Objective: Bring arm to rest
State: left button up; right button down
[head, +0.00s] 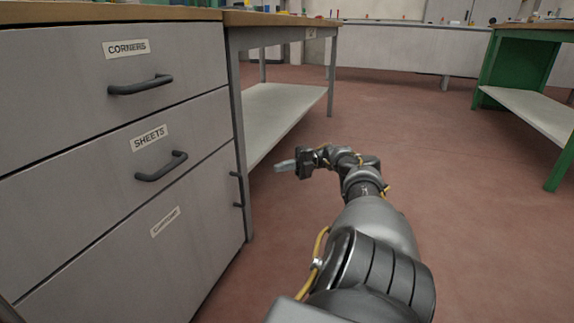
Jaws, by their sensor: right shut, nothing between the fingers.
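My right arm reaches forward from the bottom of the head view, above the reddish floor. Its gripper (285,166) points left, toward the workbench with the lower shelf. The gripper is shut, with nothing visible in it. It appears apart from the bench and the drawers, though the exact gap is hard to judge. My left gripper is not in view.
A grey drawer cabinet (60,105) fills the left, with protruding handles and labels CORNERS and SHEETS. A workbench with a lower shelf (285,110) adjoins it. A green-framed bench (505,70) stands at the right. The floor (430,150) between is clear.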

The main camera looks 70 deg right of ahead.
jog(key=shift+b+v, duration=0.6)
jog(key=shift+v, duration=0.45)
